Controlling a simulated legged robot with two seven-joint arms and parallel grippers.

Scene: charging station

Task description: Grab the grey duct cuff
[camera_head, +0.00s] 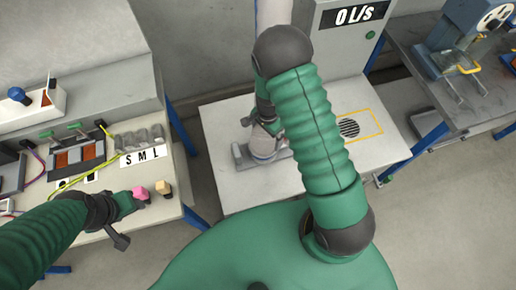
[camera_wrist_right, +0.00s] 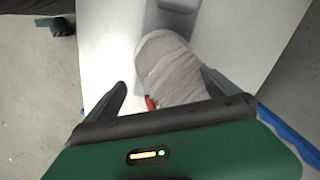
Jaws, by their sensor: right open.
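The grey duct cuff (camera_head: 262,146) stands at the left part of the white table, below a pale duct. It shows large in the right wrist view (camera_wrist_right: 172,72), pale grey and ribbed. My right gripper (camera_head: 266,128) is at the cuff, partly hidden by my own arm. In the right wrist view my right gripper (camera_wrist_right: 165,88) is open, with one finger left of the cuff and the other at its right. I cannot tell whether the fingers touch it.
The white table (camera_head: 235,190) has a round grille (camera_head: 348,127) inside a yellow outline. A grey cabinet with a "0 L/s" display (camera_head: 356,15) stands behind it. A dark bench (camera_head: 420,85) with a blue machine is at right.

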